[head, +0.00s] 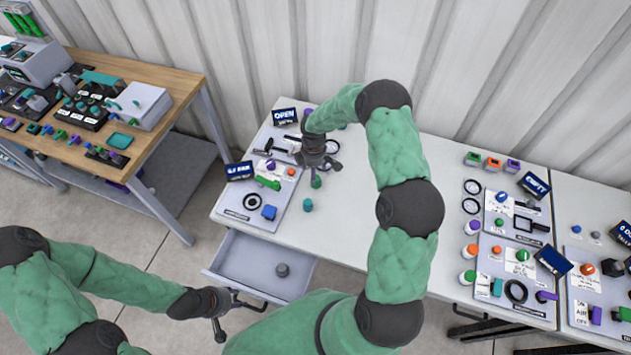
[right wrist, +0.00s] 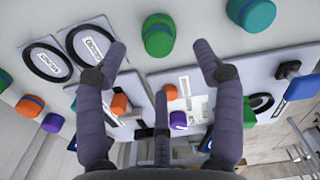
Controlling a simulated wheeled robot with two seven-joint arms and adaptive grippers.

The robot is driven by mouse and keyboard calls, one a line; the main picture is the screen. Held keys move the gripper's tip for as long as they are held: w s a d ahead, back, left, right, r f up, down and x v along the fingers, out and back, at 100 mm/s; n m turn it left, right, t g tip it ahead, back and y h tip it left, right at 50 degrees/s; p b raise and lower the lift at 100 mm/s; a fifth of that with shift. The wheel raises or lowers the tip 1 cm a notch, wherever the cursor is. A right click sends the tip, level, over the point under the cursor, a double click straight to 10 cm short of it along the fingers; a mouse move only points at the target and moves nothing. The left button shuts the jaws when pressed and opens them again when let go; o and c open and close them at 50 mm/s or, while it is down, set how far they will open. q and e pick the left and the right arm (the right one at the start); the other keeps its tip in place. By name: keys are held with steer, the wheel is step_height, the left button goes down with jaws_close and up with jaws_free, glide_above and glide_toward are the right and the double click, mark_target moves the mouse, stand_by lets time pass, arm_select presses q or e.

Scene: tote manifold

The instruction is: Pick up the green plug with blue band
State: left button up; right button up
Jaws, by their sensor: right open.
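A green plug with a blue band (right wrist: 158,35) stands upright on the table in the right wrist view, just beyond the fingertips and roughly centred between them. In the head view a green plug (head: 316,182) shows just below my right gripper (head: 318,163). My right gripper, also in the right wrist view (right wrist: 160,62), is open and empty. My left gripper (head: 240,315) is open beside the drawer handle.
A teal plug (head: 307,204) stands close by, in front of the green one. An open drawer (head: 240,262) holds a dark grey piece (head: 282,270). Panels with rings and coloured plugs lie on both sides. The table's middle is clear, partly hidden by my right arm.

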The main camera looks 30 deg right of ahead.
steer(key=f, duration=0.4)
steer(key=shift+s+d, duration=0.15)
steer(key=shift+s, duration=0.2)
steer(key=shift+f, duration=0.5)
steer(key=shift+c, duration=0.3)
steer(key=c, duration=1.2)
